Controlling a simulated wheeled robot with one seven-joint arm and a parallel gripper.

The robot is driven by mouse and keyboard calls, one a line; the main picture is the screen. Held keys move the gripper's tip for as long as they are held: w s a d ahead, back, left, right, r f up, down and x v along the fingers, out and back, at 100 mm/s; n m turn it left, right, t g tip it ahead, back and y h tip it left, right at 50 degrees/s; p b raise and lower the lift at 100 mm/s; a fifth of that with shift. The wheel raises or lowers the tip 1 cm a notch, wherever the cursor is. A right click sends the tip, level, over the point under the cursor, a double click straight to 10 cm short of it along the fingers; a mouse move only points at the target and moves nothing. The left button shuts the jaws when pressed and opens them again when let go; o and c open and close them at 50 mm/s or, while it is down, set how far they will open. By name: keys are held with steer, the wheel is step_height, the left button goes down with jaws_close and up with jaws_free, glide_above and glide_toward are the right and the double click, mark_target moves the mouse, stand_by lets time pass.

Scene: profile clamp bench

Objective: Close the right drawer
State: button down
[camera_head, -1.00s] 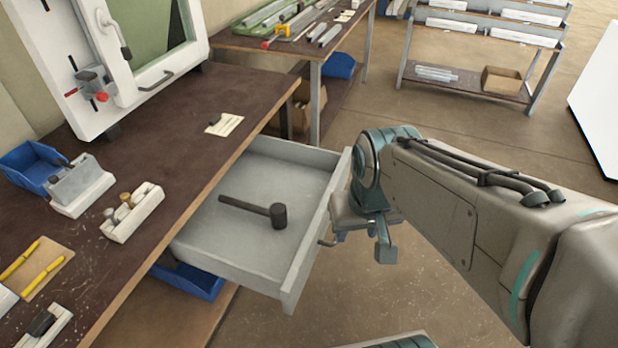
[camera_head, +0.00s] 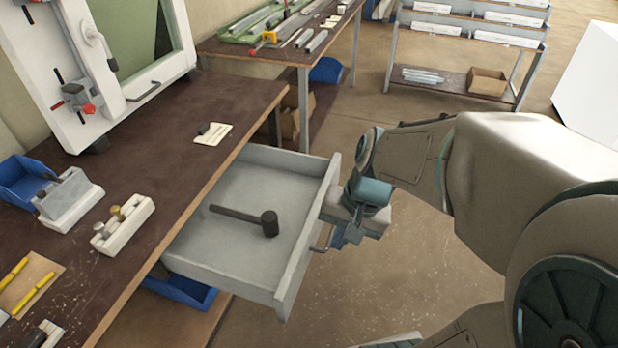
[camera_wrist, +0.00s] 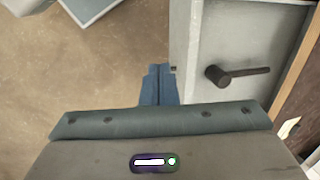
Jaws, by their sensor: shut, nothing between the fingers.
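The right drawer (camera_head: 240,187) is grey and stands pulled out from under the brown workbench. A dark mallet (camera_head: 246,219) lies inside it; the mallet also shows in the wrist view (camera_wrist: 236,76). The drawer's bar handle (camera_head: 322,238) is on its front panel. My gripper (camera_head: 340,238) is just outside the front panel, close to the handle. In the wrist view its shut fingers (camera_wrist: 158,84) are beside the drawer's front edge, with nothing between them. Whether they touch the panel or handle I cannot tell.
The workbench (camera_head: 190,105) holds a white clamp frame, blocks and a blue bin (camera_head: 25,185). Another blue bin (camera_head: 180,293) sits below the drawer. A second table (camera_head: 285,58) and a shelf rack (camera_head: 455,83) stand behind. Floor right of the drawer is clear.

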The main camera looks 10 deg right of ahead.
steer(key=w+d+f+m+y+p, duration=0.15)
steer(key=w+f+m+y, duration=0.3)
steer(key=m, duration=0.45)
steer(key=m+t+y, duration=0.1)
steer(key=m+t, duration=0.3)
steer(key=m, duration=0.6)
glide_toward(316, 235)
steer(key=x, duration=0.5)
steer(key=shift+s+a, duration=0.15)
steer(key=shift+a, duration=0.05)
steer(key=shift+a+f, duration=0.1)
steer(key=shift+a, duration=0.1)
